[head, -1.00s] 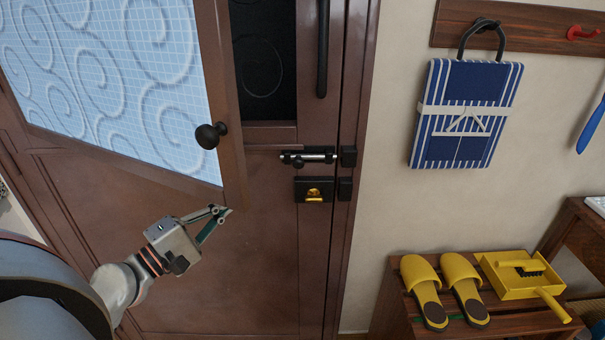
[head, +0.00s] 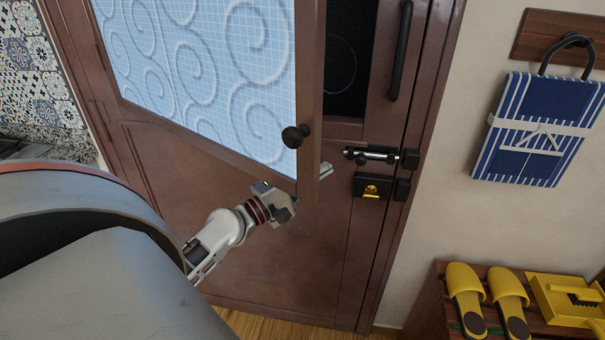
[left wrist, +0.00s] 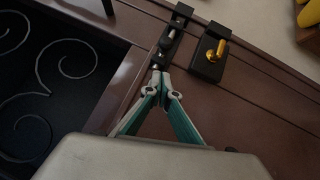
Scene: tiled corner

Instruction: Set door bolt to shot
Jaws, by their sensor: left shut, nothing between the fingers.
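The door bolt (head: 370,155) is a silver bar in a black mount with a dark knob, on the brown door. Its black keeper (head: 410,158) is just right of it; I cannot tell if the bar's tip is inside. My left gripper (head: 326,170) is shut and empty, left of and slightly below the bolt, partly hidden behind the swung-out glazed panel. In the left wrist view, the closed fingertips (left wrist: 160,70) point at the near end of the bolt (left wrist: 170,40); contact is unclear. My right gripper is out of view.
The open glazed panel (head: 215,60) with a black knob (head: 295,136) overhangs my left wrist. A black lock with a yellow turn (head: 370,187) is below the bolt. A black handle (head: 400,50) is above. Yellow slippers (head: 487,300) lie on a rack at right.

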